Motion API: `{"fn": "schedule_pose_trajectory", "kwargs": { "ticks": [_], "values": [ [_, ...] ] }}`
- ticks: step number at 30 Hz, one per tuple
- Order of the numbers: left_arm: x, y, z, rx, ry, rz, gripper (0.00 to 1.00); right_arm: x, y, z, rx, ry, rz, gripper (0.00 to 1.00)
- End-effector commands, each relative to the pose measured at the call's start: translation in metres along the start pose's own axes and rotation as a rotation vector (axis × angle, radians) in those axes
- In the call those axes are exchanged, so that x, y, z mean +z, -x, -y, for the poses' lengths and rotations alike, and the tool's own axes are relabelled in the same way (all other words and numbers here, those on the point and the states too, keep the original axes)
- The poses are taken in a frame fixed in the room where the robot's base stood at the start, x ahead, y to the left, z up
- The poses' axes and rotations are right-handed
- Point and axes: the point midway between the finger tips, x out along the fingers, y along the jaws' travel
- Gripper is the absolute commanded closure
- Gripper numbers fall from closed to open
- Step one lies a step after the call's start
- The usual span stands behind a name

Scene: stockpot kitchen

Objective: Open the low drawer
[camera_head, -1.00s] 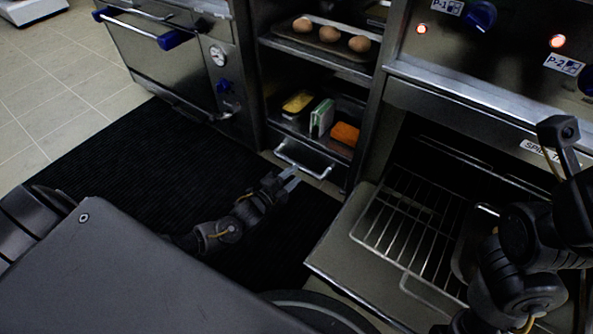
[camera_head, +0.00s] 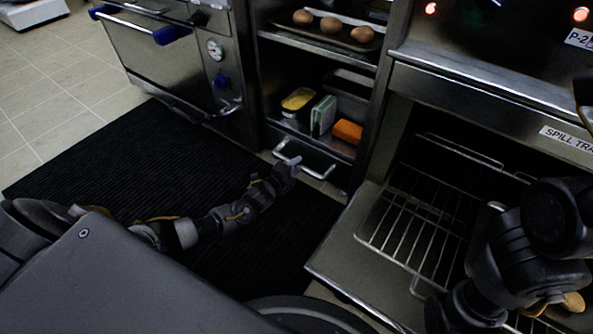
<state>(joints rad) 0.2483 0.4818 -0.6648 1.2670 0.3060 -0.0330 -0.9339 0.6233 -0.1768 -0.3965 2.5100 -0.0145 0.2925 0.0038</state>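The low drawer (camera_head: 317,162) is a dark metal front at the bottom of the open shelf unit. It looks shut. Its pale bar handle (camera_head: 310,172) runs along the front, and its left end is nearest my gripper. My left gripper (camera_head: 291,163) is right at the left part of this handle, with its fingers overlapping it in the view. The fingers are small and dark here, so I cannot tell whether they are open or closed on the bar. My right arm (camera_head: 515,250) is at the right over the oven; its gripper cannot be made out.
The oven door (camera_head: 340,254) is lowered at the right, with a wire rack (camera_head: 420,232) above it. A yellow tub (camera_head: 298,101), a green-and-white sponge (camera_head: 323,115) and an orange block (camera_head: 348,131) sit on the shelf over the drawer. A black mat (camera_head: 150,165) covers the floor.

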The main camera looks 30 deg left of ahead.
Motion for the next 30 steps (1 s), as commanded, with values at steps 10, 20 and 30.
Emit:
{"fn": "schedule_pose_trajectory", "kwargs": {
  "ticks": [10,20,30],
  "values": [
    [-0.0003,-0.0147,0.0006,0.000,0.000,-0.001,0.61,-0.0029,0.0093,-0.0001,0.004,0.001,0.000,0.64],
    [-0.0001,-0.0142,0.0005,0.000,0.000,-0.001,0.87,-0.0029,0.0092,0.0001,0.004,0.001,-0.001,0.64],
    [0.0018,-0.0134,0.0004,0.001,0.000,0.000,1.00,-0.0026,0.0088,0.0001,0.004,0.001,0.000,0.64]
  ]
}}
